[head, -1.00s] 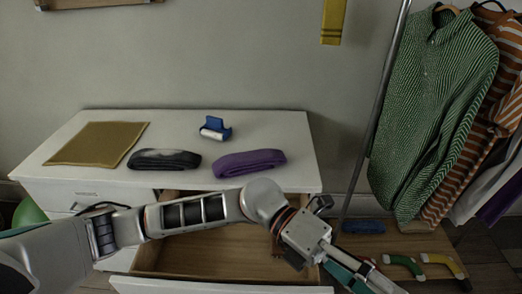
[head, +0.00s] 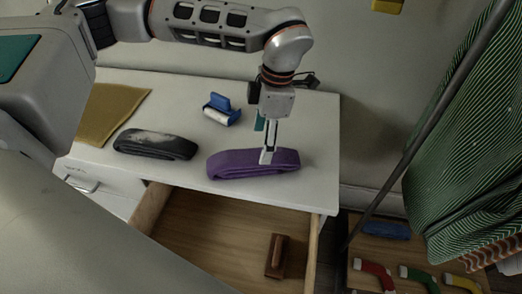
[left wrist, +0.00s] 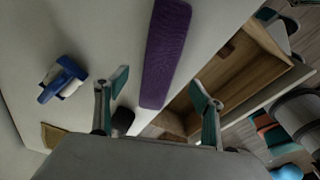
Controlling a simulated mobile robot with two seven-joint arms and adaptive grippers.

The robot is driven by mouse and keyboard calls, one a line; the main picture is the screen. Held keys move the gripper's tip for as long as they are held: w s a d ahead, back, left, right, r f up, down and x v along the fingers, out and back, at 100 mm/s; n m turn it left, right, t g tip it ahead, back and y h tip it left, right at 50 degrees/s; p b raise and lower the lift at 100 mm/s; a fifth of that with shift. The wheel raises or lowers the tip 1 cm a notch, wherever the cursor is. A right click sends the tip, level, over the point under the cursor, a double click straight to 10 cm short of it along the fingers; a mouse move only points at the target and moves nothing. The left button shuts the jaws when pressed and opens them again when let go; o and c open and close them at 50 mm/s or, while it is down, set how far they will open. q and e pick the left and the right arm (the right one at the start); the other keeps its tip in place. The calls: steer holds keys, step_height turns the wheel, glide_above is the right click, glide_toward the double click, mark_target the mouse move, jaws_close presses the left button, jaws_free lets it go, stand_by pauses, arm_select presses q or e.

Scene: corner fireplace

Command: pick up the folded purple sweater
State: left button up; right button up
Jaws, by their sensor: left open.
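The folded purple sweater (head: 235,164) lies on the white dresser top (head: 325,125), near its front edge above the open drawer. It also shows as a long purple strip in the left wrist view (left wrist: 165,50). My left gripper (head: 267,157) points down at the sweater, and its fingertips overlap the sweater's right half in the head view. In the left wrist view the open fingers (left wrist: 160,88) stand apart on either side of the sweater's line. Whether they touch it I cannot tell. My right gripper is not in view.
A dark folded garment (head: 155,144), a blue-handled lint roller (head: 222,110) and a mustard cloth (head: 108,112) lie on the dresser. The open drawer (head: 205,230) juts out in front, with a brown brush (head: 276,256) inside. A clothes rack pole (head: 425,130) stands at right.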

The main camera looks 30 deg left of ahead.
mark_target(254, 155)
arm_select(q)
steer(key=shift+s+a+f, duration=0.15)
steer(key=shift+s+f, duration=0.1)
steer(key=shift+f, duration=0.35)
steer(key=shift+s+a+f, duration=0.1)
steer(key=shift+s+f, duration=0.1)
steer(key=shift+f, duration=0.4)
steer(key=f, duration=0.1)
steer(key=a+f, duration=0.1)
steer(key=f, duration=0.2)
steer(key=shift+s+a, duration=0.2)
steer(key=shift+s, duration=0.05)
steer(key=shift+f, duration=0.4)
steer(key=shift+r, duration=0.1)
steer(key=c, duration=1.5)
